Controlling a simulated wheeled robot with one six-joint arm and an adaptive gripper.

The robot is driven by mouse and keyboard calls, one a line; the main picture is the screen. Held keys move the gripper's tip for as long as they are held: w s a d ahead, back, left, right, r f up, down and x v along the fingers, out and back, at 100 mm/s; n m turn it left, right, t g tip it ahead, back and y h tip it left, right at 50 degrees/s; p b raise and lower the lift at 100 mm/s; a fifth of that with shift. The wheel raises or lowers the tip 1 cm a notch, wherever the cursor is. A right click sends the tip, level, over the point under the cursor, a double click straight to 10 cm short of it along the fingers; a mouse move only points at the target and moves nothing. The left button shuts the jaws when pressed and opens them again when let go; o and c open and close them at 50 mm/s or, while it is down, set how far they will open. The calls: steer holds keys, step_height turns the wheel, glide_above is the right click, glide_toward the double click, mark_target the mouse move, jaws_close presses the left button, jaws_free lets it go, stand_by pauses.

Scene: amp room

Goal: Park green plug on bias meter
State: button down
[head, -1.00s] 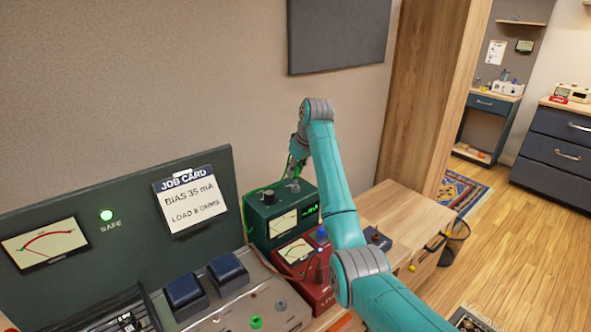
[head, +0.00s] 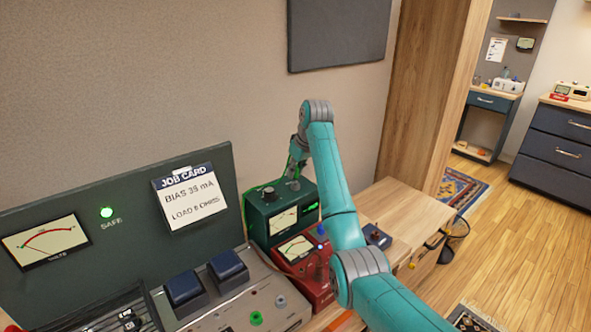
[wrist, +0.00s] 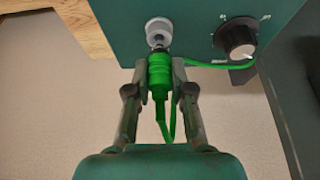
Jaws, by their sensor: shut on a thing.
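The green plug (wrist: 159,76) is upright in the wrist view, between the fingertips of my gripper (wrist: 160,84), which is shut on it. Its metal tip points at the pale round socket (wrist: 158,29) on the dark green bias meter (wrist: 195,14). The tip meets or overlaps the socket in the picture; I cannot tell how far in it is. A green cable runs from the plug. In the head view my gripper (head: 294,172) is over the top of the bias meter (head: 270,224), and the plug is too small to make out.
A black knob (wrist: 237,39) stands on the meter's top, right of the socket, with the green cable passing close by. A red meter box (head: 297,250) stands just in front of the bias meter. The console (head: 240,310) with blue blocks is at left. Wooden bench top (head: 410,210) lies right.

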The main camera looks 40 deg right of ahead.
steer(key=shift+f, duration=1.05)
stand_by(0.5)
steer(key=c, duration=0.9)
jaws_free()
steer(key=shift+c, duration=0.2)
steer(key=shift+v, duration=3.75)
